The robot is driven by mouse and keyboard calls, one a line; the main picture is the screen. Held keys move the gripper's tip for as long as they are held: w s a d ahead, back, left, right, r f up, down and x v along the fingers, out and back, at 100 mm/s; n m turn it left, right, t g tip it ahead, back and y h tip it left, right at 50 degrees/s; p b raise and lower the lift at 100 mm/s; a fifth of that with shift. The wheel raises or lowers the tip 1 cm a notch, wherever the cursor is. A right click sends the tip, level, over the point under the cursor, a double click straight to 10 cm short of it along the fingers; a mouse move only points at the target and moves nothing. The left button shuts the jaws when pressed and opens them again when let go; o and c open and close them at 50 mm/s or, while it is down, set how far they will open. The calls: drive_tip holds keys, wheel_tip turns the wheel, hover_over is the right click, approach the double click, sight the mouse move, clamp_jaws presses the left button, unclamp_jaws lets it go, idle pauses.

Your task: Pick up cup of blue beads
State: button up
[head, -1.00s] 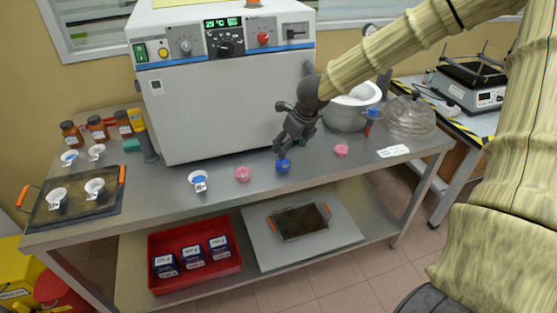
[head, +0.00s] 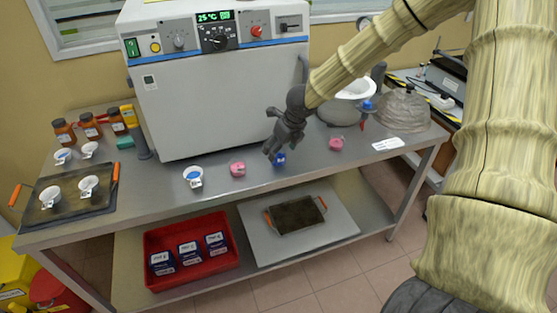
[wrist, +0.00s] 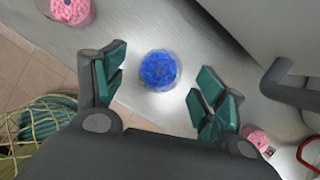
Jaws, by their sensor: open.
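The cup of blue beads (head: 280,159) stands on the steel bench in front of the large grey oven, partly covered by my gripper in the head view. My gripper (head: 270,158) is just above and beside it, pointing down. In the wrist view the cup of blue beads (wrist: 159,70) is a clear round cup seen from above. It lies between the lines of the two open fingers of my gripper (wrist: 160,92), a little beyond their tips. The fingers do not visibly touch it.
Cups of pink beads stand left (head: 237,169) and right (head: 336,144) of the blue one. A white cup with blue contents (head: 193,176) is farther left. The oven (head: 220,95) stands close behind. A white label (head: 388,143) lies at the right.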

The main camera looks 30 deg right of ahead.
sight(278, 156)
drive_tip(key=shift+d+x, duration=0.2)
drive_tip(key=shift+x, duration=1.85)
drive_tip(key=shift+s, duration=0.15)
drive_tip(key=c, duration=1.2)
